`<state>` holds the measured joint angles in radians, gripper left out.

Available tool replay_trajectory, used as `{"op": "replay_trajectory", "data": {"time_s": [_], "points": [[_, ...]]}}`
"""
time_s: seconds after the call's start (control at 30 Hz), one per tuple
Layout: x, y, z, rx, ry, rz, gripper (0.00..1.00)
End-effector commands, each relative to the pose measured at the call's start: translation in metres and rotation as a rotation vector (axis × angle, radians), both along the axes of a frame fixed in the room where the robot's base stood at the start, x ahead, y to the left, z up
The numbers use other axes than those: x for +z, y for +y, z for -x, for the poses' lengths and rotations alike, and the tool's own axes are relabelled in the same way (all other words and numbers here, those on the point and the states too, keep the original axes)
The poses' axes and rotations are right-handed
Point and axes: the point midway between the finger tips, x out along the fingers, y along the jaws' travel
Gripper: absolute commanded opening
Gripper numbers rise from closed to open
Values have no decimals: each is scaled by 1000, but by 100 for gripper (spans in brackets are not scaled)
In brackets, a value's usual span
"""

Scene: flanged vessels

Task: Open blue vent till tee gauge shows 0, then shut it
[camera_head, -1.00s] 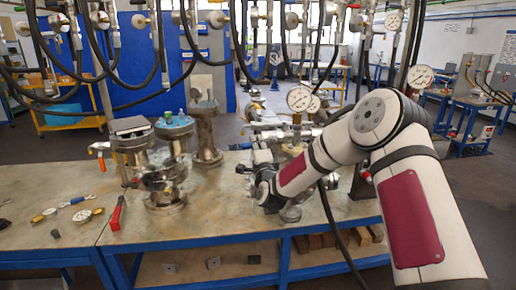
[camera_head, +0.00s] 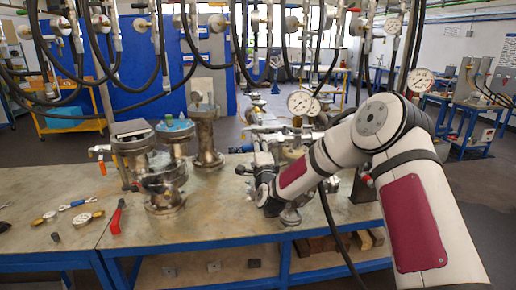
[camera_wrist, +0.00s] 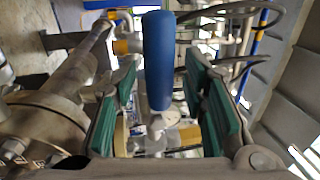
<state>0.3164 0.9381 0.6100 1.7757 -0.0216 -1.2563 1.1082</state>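The blue vent handle (camera_wrist: 158,60) stands upright in the wrist view, a rounded blue bar on a pale metal stem. My gripper (camera_wrist: 162,82) is open, with one green pad on each side of the handle and visible gaps between; I see no contact.
Flanged steel vessels (camera_head: 164,188) stand left of my arm on the bench (camera_head: 225,213). A red-handled tool (camera_head: 117,215) and small loose parts lie at the left. Black hoses hang across the top. A large pipe flange (camera_wrist: 45,118) is close at left in the wrist view.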

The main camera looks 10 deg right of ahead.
Motion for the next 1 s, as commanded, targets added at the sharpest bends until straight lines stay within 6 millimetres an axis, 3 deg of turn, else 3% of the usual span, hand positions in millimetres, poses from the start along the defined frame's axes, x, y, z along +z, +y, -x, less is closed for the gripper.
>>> {"op": "replay_trajectory", "data": {"time_s": [0.27,0.7,1.0], "points": [[-2,1,13,2,2,1,39],[-19,1,94,1,3,1,39],[-23,0,117,0,0,0,39]]}}
